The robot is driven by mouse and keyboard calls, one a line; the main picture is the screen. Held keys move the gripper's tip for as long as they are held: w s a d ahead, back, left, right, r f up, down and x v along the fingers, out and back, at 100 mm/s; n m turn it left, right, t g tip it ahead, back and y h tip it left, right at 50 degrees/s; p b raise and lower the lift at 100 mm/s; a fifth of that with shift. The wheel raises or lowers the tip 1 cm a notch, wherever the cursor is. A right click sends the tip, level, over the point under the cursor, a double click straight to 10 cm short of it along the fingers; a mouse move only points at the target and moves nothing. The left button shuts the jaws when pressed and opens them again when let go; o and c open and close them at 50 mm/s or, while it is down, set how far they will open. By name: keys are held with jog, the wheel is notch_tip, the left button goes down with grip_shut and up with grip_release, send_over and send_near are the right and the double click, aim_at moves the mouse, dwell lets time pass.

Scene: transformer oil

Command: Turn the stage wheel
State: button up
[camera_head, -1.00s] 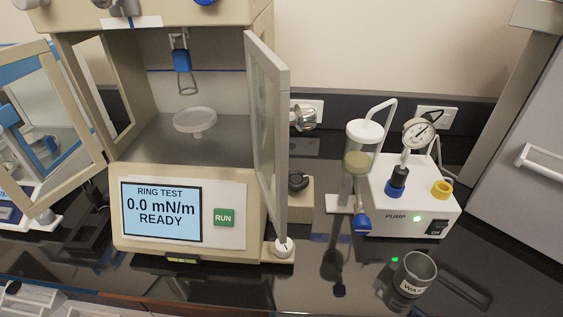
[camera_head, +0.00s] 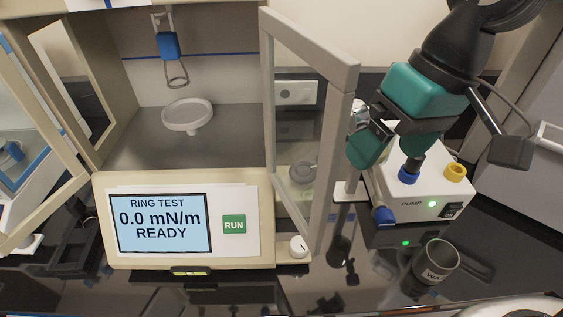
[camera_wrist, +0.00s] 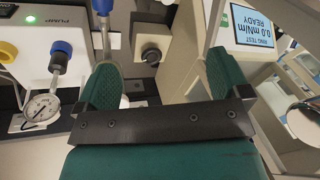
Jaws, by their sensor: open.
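The ring tester (camera_head: 190,262) stands at left with its glass door (camera_head: 300,130) swung open. Several knobs could be the stage wheel; no label shows which. A round grey knob (camera_head: 303,172) shows through the door glass, and a white knob (camera_head: 298,246) with a dark mark sits at the tester's front right foot. A white dish (camera_head: 187,115) stands inside below the hanging ring (camera_head: 177,72). My gripper (camera_head: 368,145) is open and empty, right of the door and above the pump. In the wrist view a dark round knob (camera_wrist: 152,55) lies beyond my open fingers (camera_wrist: 160,85), apart from them.
The pump box (camera_head: 415,207) with its yellow and blue fittings stands close under my gripper. A waste cup (camera_head: 436,262) is in front of it. The open door's edge is close left of my gripper. The gauge (camera_wrist: 42,108) shows in the wrist view.

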jog(key=w+a+f+m+h, duration=0.2)
jog(key=w+a+m, duration=0.2)
jog(key=w, duration=0.5)
jog(key=w+a+f+m+h, duration=0.15)
jog(key=w+a+m, duration=0.25)
jog(key=w, duration=0.4)
jog(key=shift+y, duration=0.25)
notch_tip(320, 180, down, 17)
jog(key=shift+w+d+f+p, duration=0.15)
jog(key=shift+p, duration=1.05)
jog(key=c, duration=0.9)
